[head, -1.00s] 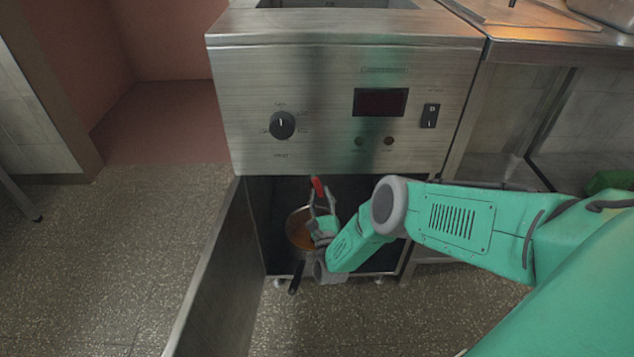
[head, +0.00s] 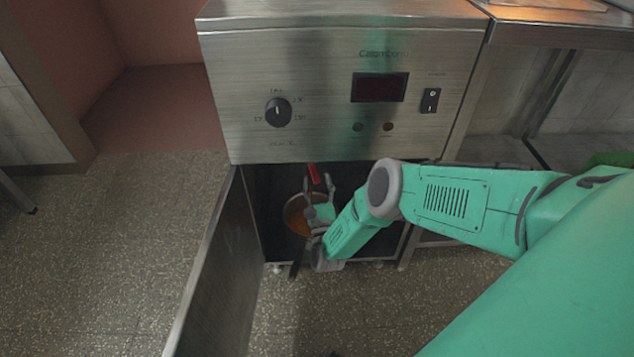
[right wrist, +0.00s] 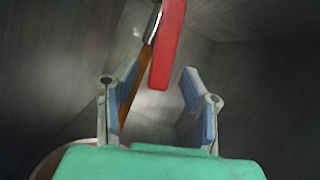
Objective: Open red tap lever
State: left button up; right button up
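The red tap lever (head: 313,174) hangs in the upper part of the open cabinet below the fryer's control panel. In the right wrist view the red lever (right wrist: 167,45) comes down from the top, with its lower end between and just beyond the fingertips. My right gripper (head: 319,184) is inside the cabinet, just below the lever. In the right wrist view my right gripper (right wrist: 158,78) is open, with a finger on each side and a gap around the lever. I cannot tell whether either finger touches it. My left gripper is not in view.
A pot (head: 297,222) with orange-brown contents and a dark handle (head: 296,263) sits in the cabinet, partly behind my gripper. The cabinet door (head: 212,285) stands open on the left. The control panel (head: 330,95) is above the opening. Floor (head: 110,255) is clear at left.

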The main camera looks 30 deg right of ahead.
jog(key=shift+s+a+f, duration=0.2)
jog(key=shift+s+a, duration=0.1)
jog(key=shift+s, duration=0.1)
jog(key=v, duration=1.1)
jog(key=shift+d, duration=0.15)
